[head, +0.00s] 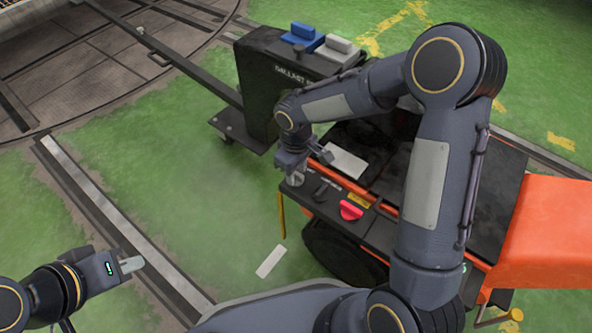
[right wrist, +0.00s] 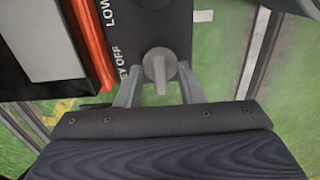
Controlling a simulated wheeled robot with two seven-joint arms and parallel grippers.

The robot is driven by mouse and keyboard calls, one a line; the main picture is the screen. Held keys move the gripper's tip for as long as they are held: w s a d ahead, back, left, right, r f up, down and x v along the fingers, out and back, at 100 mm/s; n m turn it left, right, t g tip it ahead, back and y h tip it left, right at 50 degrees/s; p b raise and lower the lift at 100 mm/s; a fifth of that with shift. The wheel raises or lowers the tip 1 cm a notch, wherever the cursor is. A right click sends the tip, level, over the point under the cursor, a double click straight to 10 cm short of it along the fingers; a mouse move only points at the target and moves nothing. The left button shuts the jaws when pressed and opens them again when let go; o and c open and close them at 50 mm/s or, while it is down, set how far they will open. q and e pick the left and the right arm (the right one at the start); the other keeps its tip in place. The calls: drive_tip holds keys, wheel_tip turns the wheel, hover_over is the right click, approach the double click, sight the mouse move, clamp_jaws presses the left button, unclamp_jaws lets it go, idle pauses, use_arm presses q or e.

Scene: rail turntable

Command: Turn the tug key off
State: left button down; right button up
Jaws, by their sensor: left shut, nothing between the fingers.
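The tug (head: 385,212) is orange and black, with a dark control panel along its near edge. The grey tug key (right wrist: 158,66) stands on the panel beside lettering that reads partly "EY OFF" in the right wrist view. Its handle points toward my gripper. My right gripper (right wrist: 158,78) is open, one finger on each side of the key, with gaps showing. In the head view my right gripper (head: 304,164) is over the panel's far left corner. My left gripper (head: 131,265) is shut and empty, low at the left, away from the tug.
A red knob (head: 350,210) and a black lever (head: 321,190) sit on the panel near the key. A black ballast box (head: 262,85) with blue and grey blocks on top stands behind, with a tow bar (head: 185,62). A rail (head: 110,215) crosses the green floor at left.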

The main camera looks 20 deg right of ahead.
drive_tip(key=shift+c, duration=0.2)
clamp_jaws()
